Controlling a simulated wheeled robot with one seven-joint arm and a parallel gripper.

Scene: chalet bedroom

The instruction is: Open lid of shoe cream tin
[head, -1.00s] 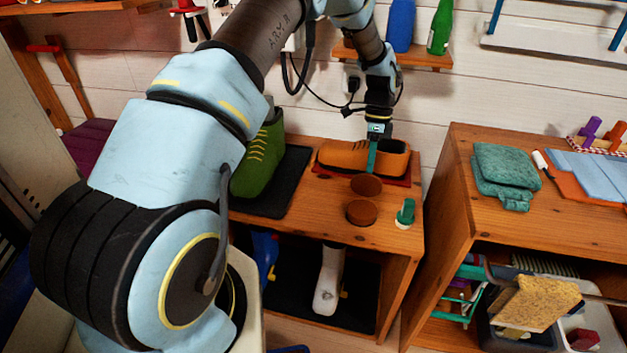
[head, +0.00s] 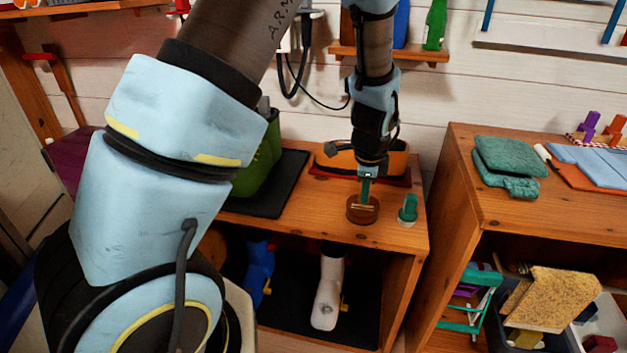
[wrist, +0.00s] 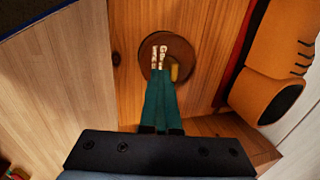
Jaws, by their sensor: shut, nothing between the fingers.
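The shoe cream tin (head: 361,217) is a round, low brown tin on the wooden cabinet top. In the wrist view the tin (wrist: 182,53) has a small yellow piece at its edge. My gripper (head: 364,203) points down over the tin; its green fingers are together with nothing between them. In the wrist view the pale tips of my gripper (wrist: 158,50) lie over the tin's round face. I cannot tell whether they touch it. My fingers hide part of the tin, and only one brown disc shows.
A small green-topped item (head: 408,207) stands just right of the tin. Bare wood lies left of the tin.

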